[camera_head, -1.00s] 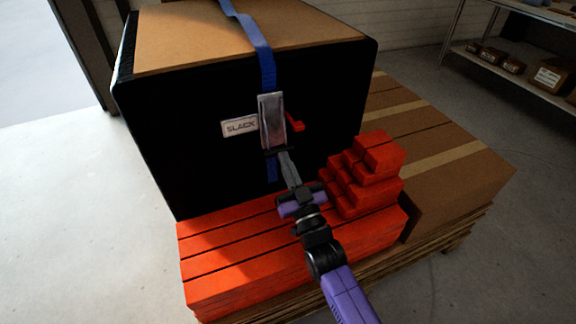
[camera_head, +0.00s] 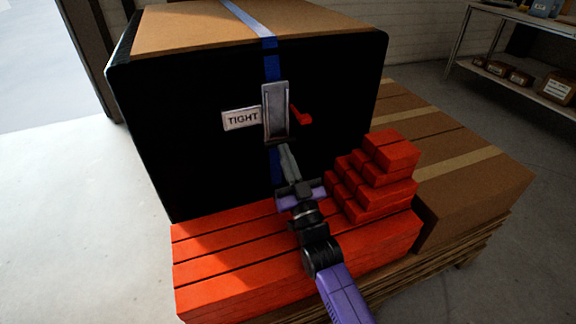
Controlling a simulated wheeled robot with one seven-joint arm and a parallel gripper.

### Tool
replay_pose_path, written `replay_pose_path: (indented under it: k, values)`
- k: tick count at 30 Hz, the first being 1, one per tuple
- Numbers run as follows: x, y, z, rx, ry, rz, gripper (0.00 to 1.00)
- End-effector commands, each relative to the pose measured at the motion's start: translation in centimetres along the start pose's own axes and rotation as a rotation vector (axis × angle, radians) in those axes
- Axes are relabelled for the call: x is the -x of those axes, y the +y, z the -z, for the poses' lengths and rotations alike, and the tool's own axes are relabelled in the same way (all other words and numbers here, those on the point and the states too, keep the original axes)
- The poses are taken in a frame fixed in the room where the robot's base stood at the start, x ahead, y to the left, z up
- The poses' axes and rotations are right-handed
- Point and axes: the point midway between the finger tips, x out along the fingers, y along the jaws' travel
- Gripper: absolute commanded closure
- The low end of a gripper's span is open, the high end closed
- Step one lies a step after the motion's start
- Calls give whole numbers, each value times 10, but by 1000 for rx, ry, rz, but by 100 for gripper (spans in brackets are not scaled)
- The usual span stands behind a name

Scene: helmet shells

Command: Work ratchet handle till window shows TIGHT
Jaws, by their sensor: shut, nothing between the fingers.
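A grey ratchet handle (camera_head: 275,104) stands on the front face of a large black box (camera_head: 190,140), on a blue strap (camera_head: 272,68). The window (camera_head: 241,118) to its left reads TIGHT. A red lever (camera_head: 302,116) sticks out at the right of the handle. My gripper (camera_head: 283,150) is shut and empty, just below the lower end of the handle. I cannot tell whether its tips touch the handle. The strap runs taut over the box's brown top.
Red planks (camera_head: 235,250) lie in front of the box, with red blocks (camera_head: 375,175) stacked in steps right of my gripper. Brown cartons (camera_head: 465,170) sit on the pallet at right. A shelf (camera_head: 520,60) stands at the back right. Floor at left is clear.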

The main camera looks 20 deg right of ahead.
Motion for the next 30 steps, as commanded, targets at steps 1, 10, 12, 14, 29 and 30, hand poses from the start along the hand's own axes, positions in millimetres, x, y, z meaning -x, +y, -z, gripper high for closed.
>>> replay_pose_path:
  k: [1, 10, 12, 14, 29, 30]
  values:
    - [-1, 0, -2, 0, -1, 0, 100]
    - [-2, 0, -2, 0, -3, 0, 100]
    - [-2, 0, -2, 0, -3, 0, 100]
    - [0, 0, -2, 0, -3, 0, 100]
    - [80, 0, 27, 0, -4, 0, 100]
    - [87, 0, 31, 0, -4, 0, 100]
